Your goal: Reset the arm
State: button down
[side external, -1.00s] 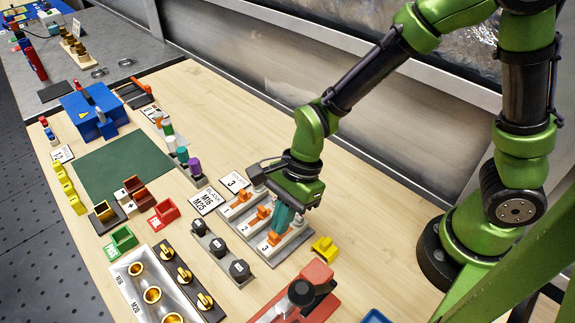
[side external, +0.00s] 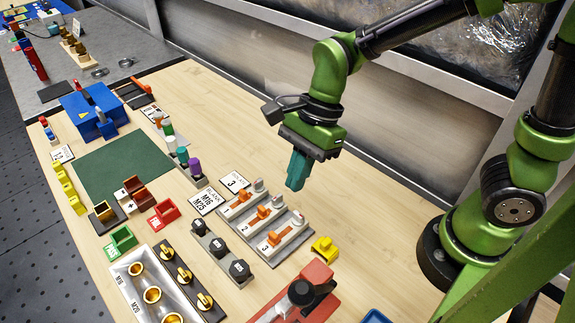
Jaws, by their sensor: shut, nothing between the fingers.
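My gripper (side external: 296,182) is in the air above the wooden table, a little behind and above a grey fixture (side external: 268,225) with numbered slots. Its teal fingers are shut together and point down with nothing between them. The fixture holds several orange clips in slots marked 1, 2 and 3, with grey round-ended parts beside them. My gripper is apart from the fixture and touches nothing that I can see. My arm is bent and raised at the upper right.
A yellow block (side external: 325,249) and a red clamp-like device (side external: 303,295) stand in front of the fixture. A black-knobbed rack (side external: 220,252) and a silver tray (side external: 150,290) lie to the left. A green mat (side external: 122,166) and blue box (side external: 93,113) are farther off.

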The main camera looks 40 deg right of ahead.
jog(key=s+d+r+n+t+h, duration=0.1)
jog(key=s+d+r+n+t, duration=0.1)
jog(key=d+r+n, duration=0.3)
jog(key=s+d+r+n+t+h, duration=0.1)
jog(key=s+d+r+n+t, duration=0.1)
jog(key=d+r+n+t, duration=0.3)
jog(key=d+n, duration=0.4)
jog(key=shift+s+d, duration=0.3)
jog(key=shift+d, duration=0.1)
